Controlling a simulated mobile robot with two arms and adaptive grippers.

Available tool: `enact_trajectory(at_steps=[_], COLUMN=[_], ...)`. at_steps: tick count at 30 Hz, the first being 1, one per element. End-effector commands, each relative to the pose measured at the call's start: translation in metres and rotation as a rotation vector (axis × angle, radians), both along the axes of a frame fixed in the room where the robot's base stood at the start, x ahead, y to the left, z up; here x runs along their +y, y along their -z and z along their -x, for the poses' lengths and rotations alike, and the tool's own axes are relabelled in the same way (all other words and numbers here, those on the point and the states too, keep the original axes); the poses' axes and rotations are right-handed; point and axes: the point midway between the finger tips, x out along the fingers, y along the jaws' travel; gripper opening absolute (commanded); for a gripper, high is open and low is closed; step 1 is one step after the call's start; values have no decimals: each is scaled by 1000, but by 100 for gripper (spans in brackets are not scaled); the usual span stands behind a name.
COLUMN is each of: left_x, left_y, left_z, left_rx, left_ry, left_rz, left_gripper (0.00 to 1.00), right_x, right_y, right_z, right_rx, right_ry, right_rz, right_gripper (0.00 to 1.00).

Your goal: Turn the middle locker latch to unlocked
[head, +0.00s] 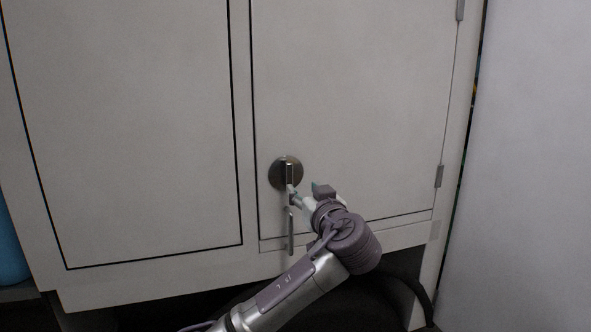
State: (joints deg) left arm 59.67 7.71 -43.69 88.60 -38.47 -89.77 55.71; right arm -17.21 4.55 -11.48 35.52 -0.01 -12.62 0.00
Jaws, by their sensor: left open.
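The locker latch (290,174) is a round metal disc with a handle, on the lower left of a light grey locker door (350,100). A metal bar (291,240) hangs straight down below the disc. My left gripper (300,193) is open at the lower right of the disc, close to the latch handle. One fingertip overlaps the handle in the picture; I cannot tell whether it touches. The gripper and wrist hide a little of the door's lower edge. My right gripper is not in view.
A plain grey panel (130,120) lies left of the door, behind a dark gap. Hinges (439,176) sit on the door's right edge. A pale wall (530,170) stands at the right. A blue object (10,245) shows at the left edge. Below the locker is dark space with a black cable.

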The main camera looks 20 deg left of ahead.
Motion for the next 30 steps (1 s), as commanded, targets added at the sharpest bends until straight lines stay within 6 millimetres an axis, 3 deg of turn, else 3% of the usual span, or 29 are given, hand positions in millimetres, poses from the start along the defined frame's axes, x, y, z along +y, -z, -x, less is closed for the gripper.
enact_trajectory(at_steps=[1, 6, 15, 28, 30], left_x=[7, 29, 54, 60, 60], left_y=[-7, -7, -3, 1, 1], left_z=[-9, -41, -80, -89, -89], left_rx=[2, 3, 3, 3, 2], left_ry=[-4, -5, -2, 1, 1], left_rz=[-5, -5, -3, -1, -1], left_gripper=[47, 47, 47, 47, 39], right_x=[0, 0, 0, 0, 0], right_y=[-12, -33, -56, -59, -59], right_z=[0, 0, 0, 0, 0], right_rx=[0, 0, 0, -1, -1], right_ry=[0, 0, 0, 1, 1], right_rz=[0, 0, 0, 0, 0], right_gripper=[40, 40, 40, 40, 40])
